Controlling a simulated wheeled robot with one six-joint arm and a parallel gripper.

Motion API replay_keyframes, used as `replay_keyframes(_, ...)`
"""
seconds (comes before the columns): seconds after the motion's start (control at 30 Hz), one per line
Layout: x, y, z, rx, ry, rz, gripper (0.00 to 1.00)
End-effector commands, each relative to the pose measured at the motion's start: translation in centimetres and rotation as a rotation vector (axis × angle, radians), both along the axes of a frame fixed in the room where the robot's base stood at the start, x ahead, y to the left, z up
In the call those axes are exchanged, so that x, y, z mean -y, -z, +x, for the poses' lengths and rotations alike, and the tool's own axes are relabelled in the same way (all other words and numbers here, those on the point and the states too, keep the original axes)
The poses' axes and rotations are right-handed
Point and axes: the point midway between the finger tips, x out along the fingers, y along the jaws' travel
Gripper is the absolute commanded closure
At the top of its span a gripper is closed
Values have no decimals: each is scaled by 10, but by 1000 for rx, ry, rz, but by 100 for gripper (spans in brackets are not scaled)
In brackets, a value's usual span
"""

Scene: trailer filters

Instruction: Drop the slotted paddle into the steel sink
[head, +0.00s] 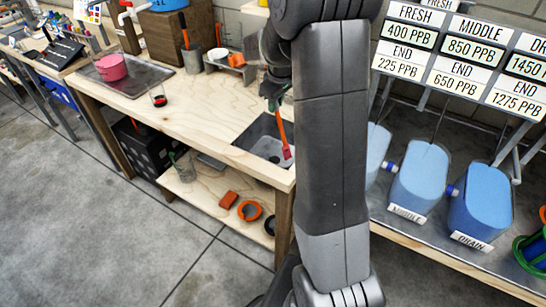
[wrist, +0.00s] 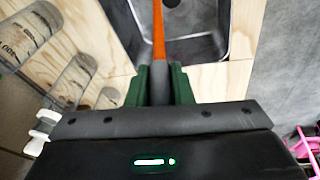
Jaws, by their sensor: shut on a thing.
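The slotted paddle (head: 284,140) is orange-red and hangs head down over the steel sink (head: 247,138), which is set into the right end of the wooden bench. My gripper (head: 272,98) is shut on the paddle's grey grip, above the sink. In the wrist view the green fingers (wrist: 160,88) clamp the grip, and the orange shaft (wrist: 159,30) runs out over the sink basin (wrist: 202,42). The paddle's head is out of the wrist view. Whether it touches the sink floor is unclear. My arm covers the bench's right side in the head view.
On the bench stand a pink bucket (head: 111,67) on a metal tray, a grey pot (head: 193,62) with an orange-handled tool, and a small red-and-black item (head: 159,100). Blue tanks (head: 420,175) stand right of my arm. The bench's front middle is clear.

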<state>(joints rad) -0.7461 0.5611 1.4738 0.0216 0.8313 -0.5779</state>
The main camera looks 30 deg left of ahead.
Motion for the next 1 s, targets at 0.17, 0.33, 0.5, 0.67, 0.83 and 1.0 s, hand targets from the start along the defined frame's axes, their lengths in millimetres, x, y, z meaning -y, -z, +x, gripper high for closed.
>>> replay_keyframes(0.17, 0, 11, 0, 0, 0, 1, 100)
replay_keyframes(0.33, 0, 10, 0, 0, 0, 1, 100)
replay_keyframes(0.5, 0, 10, 0, 0, 0, 1, 56)
replay_keyframes(0.67, 0, 10, 0, 0, 0, 1, 54)
replay_keyframes(0.83, 0, 9, 0, 1, 0, 1, 54)
replay_keyframes(1.0, 4, -10, -3, 3, 0, 3, 54)
